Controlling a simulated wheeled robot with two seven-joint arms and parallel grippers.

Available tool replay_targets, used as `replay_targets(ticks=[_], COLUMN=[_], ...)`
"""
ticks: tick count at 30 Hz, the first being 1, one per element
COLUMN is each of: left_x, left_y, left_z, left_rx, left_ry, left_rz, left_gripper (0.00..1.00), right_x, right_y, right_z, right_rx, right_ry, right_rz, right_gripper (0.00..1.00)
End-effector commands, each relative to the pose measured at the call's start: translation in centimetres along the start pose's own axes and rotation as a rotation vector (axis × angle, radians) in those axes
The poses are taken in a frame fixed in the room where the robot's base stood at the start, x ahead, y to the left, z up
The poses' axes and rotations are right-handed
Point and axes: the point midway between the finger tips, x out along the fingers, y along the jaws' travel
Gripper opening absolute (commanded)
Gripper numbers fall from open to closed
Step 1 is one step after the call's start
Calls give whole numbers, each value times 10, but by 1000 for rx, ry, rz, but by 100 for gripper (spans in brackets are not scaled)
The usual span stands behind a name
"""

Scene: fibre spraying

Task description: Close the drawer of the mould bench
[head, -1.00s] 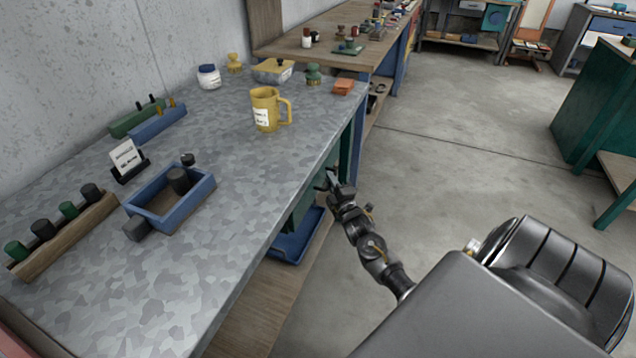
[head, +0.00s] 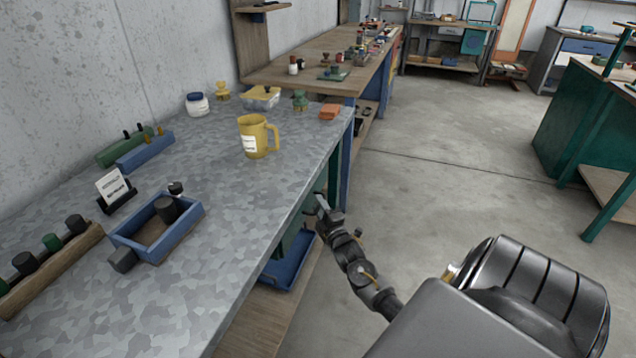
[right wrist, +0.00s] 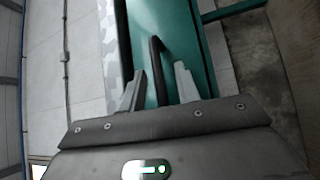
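The mould bench (head: 215,255) has a mottled grey top and runs along the left of the head view. Below its right edge a green drawer front (head: 287,238) shows in part; it fills the middle of the right wrist view (right wrist: 185,40), close to the bench edge. How far the drawer stands out is hard to tell. My right gripper (head: 322,205) is beside this edge. In the right wrist view its two fingers (right wrist: 160,88) are apart, with the dark bar handle (right wrist: 157,68) between them and gaps visible on both sides. My left gripper is not in view.
On the bench top stand a yellow mug (head: 254,138), a blue open box (head: 160,228), a wooden rack (head: 52,268) and a card holder (head: 117,196). A blue tray (head: 290,268) sits below the bench. The concrete floor (head: 450,170) to the right is clear.

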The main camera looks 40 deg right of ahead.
Motion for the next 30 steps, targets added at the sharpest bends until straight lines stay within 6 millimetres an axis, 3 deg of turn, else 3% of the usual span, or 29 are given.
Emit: replay_targets(ticks=[9, 15, 30], left_x=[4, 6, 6], left_y=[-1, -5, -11], left_z=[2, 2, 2], left_rx=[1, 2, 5], left_ry=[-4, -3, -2], left_rz=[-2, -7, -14], left_gripper=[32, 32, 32], right_x=[-63, -92, -101], right_y=[-2, -1, 0], right_z=[0, 0, 0], right_rx=[0, 1, 1], right_ry=[2, 2, 2], right_rz=[-4, -2, -1], right_gripper=[32, 32, 32])
